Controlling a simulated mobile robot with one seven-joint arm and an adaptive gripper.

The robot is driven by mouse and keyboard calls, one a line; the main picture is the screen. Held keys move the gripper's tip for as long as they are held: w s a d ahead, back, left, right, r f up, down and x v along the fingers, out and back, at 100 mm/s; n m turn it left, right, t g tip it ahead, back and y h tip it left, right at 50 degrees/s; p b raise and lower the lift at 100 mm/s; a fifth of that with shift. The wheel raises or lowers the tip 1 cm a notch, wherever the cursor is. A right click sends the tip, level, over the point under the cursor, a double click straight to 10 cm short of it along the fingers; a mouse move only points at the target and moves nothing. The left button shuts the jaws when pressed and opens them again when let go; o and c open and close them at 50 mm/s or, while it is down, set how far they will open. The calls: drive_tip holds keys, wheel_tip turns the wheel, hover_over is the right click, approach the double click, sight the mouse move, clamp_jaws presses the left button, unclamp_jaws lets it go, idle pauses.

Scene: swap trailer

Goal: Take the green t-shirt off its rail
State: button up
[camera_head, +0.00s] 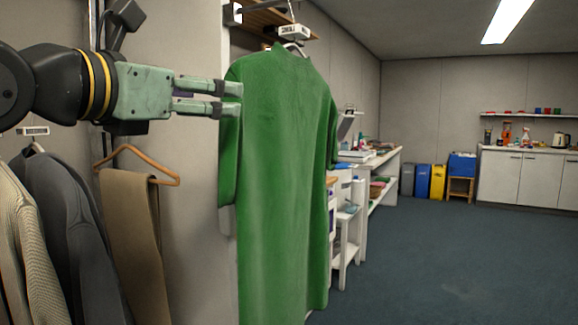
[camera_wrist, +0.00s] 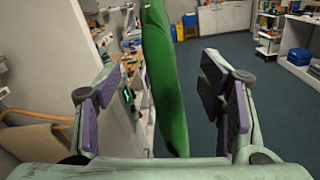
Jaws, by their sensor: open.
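The green t-shirt (camera_head: 282,180) hangs long from a hanger (camera_head: 294,48) at the top centre of the head view. A small white label sits above its collar. My gripper (camera_head: 240,98) comes in from the left at the height of the shirt's shoulder, its fingertips overlapping the sleeve side in the picture. In the wrist view the green t-shirt (camera_wrist: 165,80) shows edge-on, ahead and between the two spread fingers of my gripper (camera_wrist: 165,105). The fingers are apart with nothing gripped between them. Whether a fingertip touches the cloth I cannot tell.
Jackets (camera_head: 62,225) and brown trousers on a wooden hanger (camera_head: 135,160) hang at the left, below my arm. A wall panel (camera_head: 185,200) stands beside the shirt. White shelving (camera_head: 345,220) is behind it. The blue floor (camera_head: 440,265) at the right is clear.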

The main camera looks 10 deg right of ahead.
sight(248, 98)
drive_tip(key=x, duration=0.4)
drive_tip(key=shift+d+p, duration=0.3)
drive_tip(key=shift+p, duration=0.05)
drive_tip(key=shift+p+x, duration=0.95)
drive_tip(key=shift+x, duration=2.15)
drive_tip(key=shift+a, duration=0.15)
drive_tip(key=shift+c, duration=0.2)
clamp_jaws()
